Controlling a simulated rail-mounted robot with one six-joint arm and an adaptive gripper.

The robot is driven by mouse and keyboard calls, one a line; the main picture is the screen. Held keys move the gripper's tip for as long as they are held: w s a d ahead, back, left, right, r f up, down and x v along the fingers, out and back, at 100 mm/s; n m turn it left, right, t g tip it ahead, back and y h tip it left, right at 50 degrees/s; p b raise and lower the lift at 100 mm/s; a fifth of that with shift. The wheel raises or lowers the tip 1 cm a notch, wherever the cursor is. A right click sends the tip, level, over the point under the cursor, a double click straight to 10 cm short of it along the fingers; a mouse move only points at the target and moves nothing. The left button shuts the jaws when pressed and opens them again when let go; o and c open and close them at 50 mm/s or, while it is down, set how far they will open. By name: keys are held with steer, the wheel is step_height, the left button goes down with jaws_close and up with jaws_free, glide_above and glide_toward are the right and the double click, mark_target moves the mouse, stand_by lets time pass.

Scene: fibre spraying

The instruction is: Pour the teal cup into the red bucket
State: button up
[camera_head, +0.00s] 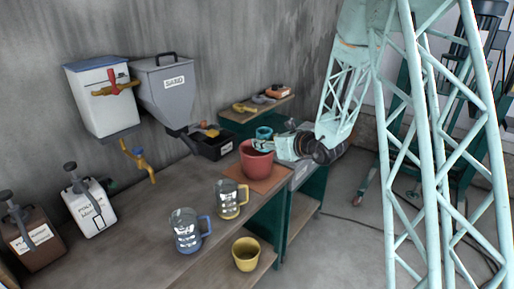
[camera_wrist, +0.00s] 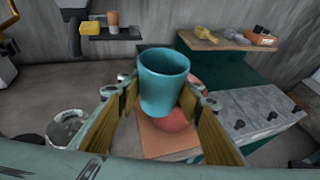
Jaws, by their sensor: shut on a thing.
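The teal cup (camera_wrist: 162,88) is held between the yellow-brown finger pads of my gripper (camera_wrist: 163,108) in the wrist view. It looks about upright, with its rim up; what is inside cannot be seen. In the head view the cup (camera_head: 264,132) shows just behind the rim of the red bucket, beside my gripper (camera_head: 266,143). The red bucket (camera_head: 256,168) stands upright on an orange-brown mat at the bench edge. In the wrist view the bucket (camera_wrist: 192,115) is partly hidden behind the cup and the right finger.
Two glass mugs, one with a blue handle (camera_head: 186,232) and one with a yellow handle (camera_head: 229,200), stand on the bench (camera_head: 165,205). A yellow cup (camera_head: 246,255) is on a lower shelf. A black bin (camera_head: 211,144) and grey hopper (camera_head: 163,90) are left of the bucket.

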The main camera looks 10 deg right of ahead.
steer(key=shift+w+a+r+n+g+y+p, duration=0.9)
steer(key=shift+w+n+g+y+p, duration=1.2)
steer(key=shift+w, duration=9.65)
steer(key=w+d+f+n+g+y+p, duration=0.1)
steer(key=w+d+f+n+g+y, duration=0.2)
steer(key=f, duration=0.7)
steer(key=shift+w+d+n+g+p, duration=0.3)
steer(key=shift+w+d+n, duration=0.8)
steer(key=shift+d, duration=0.65)
steer(key=shift+r, duration=0.1)
